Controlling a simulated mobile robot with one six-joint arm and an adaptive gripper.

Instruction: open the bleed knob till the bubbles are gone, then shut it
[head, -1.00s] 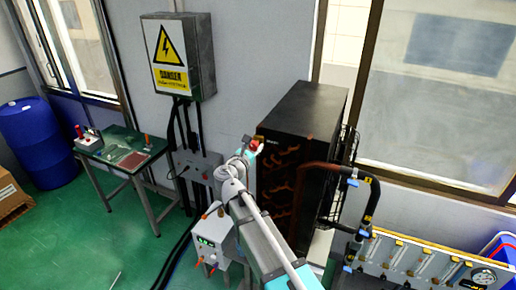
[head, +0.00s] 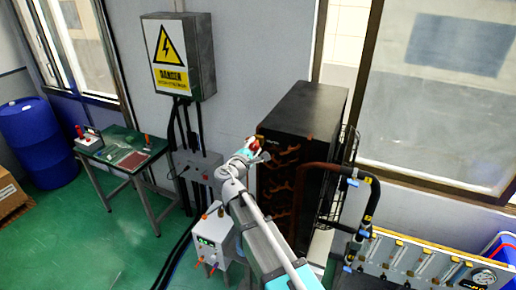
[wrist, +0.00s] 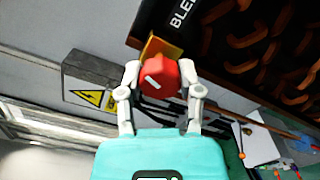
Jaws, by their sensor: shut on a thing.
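The bleed knob (wrist: 160,78) is red with a white mark on its face, on a brass-coloured mount beside a dark panel lettered "BLE". It also shows small in the head view (head: 254,146) at the upper left of the black cabinet (head: 305,112). My gripper (wrist: 160,90) is shut on the knob, with one white finger on each side of it. The knob's mark is tilted in the wrist view. Orange-brown curved tubing (head: 278,185) shows on the cabinet's front. I cannot make out bubbles in either view.
A grey danger box (head: 200,80) hangs on the wall to the left. A small green table (head: 120,150) stands at left.

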